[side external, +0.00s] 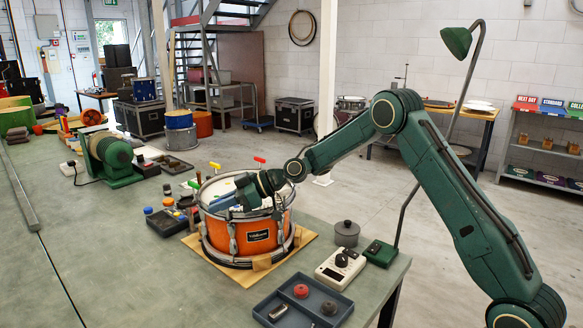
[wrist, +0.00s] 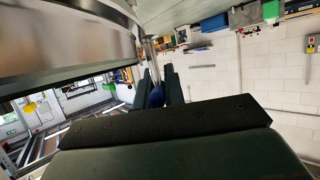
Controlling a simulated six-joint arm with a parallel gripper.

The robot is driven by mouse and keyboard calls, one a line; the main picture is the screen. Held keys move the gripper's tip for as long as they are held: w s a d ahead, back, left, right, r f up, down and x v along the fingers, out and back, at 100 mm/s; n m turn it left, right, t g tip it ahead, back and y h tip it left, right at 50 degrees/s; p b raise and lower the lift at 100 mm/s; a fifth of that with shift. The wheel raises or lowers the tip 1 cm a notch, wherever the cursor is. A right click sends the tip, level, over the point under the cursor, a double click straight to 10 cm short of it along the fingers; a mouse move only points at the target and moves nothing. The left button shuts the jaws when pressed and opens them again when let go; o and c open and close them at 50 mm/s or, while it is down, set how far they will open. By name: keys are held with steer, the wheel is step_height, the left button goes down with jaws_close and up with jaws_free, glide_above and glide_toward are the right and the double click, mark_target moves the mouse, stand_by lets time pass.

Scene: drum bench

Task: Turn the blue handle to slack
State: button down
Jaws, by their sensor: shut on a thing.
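The orange snare drum (side external: 222,226) with chrome hoops and lugs stands on a wooden board on the bench. My gripper (side external: 226,202) is at the drum's upper rim, reaching in from the right. In the wrist view, my gripper's two dark fingers (wrist: 159,88) are closed around the blue handle (wrist: 157,97), which hangs on a thin metal shaft beside the silver hoop (wrist: 70,72). Much of the handle is hidden between the fingers. In the side view I cannot clearly separate the handle from the fingers.
Yellow (side external: 215,166), red (side external: 260,160) and green (side external: 193,184) handles stand around the drum rim. A grey tray (side external: 283,322), a white meter box (side external: 338,270) and a grey lidded pot (side external: 346,233) lie to the right. Small jars and a dark box (side external: 166,222) stand left.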

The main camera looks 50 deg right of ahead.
steer(key=shift+n+g+y, duration=0.5)
steer(key=shift+n, duration=0.1)
steer(key=shift+s, duration=0.1)
steer(key=c, duration=1.5)
jaws_free()
steer(key=v, duration=1.3)
steer(key=shift+s+d+r, duration=0.2)
steer(key=shift+d, duration=0.1)
